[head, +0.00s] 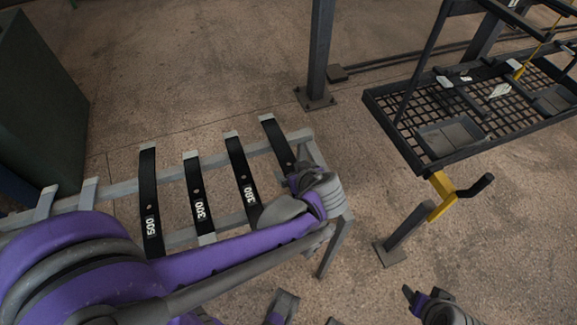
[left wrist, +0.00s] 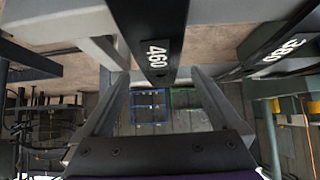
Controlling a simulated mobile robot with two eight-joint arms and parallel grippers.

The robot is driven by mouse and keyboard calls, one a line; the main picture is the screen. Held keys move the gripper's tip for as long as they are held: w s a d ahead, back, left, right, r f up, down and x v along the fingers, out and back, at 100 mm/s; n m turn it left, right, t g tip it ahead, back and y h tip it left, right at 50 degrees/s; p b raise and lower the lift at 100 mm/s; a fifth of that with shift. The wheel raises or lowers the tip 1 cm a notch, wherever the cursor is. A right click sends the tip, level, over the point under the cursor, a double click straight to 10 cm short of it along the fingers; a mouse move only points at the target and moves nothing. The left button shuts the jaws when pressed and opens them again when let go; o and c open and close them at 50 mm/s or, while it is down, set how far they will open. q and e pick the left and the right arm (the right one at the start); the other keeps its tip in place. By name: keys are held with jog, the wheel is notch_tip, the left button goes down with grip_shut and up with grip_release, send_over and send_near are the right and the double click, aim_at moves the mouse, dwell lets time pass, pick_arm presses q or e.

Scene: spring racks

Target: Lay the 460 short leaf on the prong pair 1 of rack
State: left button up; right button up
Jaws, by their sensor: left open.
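The 460 short leaf is a black flat bar with a white 460 mark, seen close up in the left wrist view (left wrist: 157,30). In the head view the rightmost black leaf (head: 277,142) on the grey stand (head: 180,172) runs under my left gripper (head: 298,182), and its mark is hidden there. My left gripper is open, with one finger on each side of the 460 leaf's marked end. I cannot tell whether the fingers touch it. My right gripper (head: 430,303) is at the bottom right edge, and its jaws are unclear.
Leaves marked 380 (head: 243,172), 300 (head: 195,190) and 500 (head: 149,195) lie left on the stand. Two bare light-grey prongs (head: 88,193) stand farther left. A black mesh-shelf frame (head: 380,110) with a yellow bracket (head: 440,195) is at right. A steel post (head: 320,50) stands behind.

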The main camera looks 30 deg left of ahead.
aim_at(289, 164)
pick_arm(q)
jog(key=x, duration=0.5)
jog(key=shift+w+a+r+b, duration=0.15)
jog(key=shift+a+r+b, duration=0.1)
jog(key=shift+r+b, duration=0.1)
grip_shut()
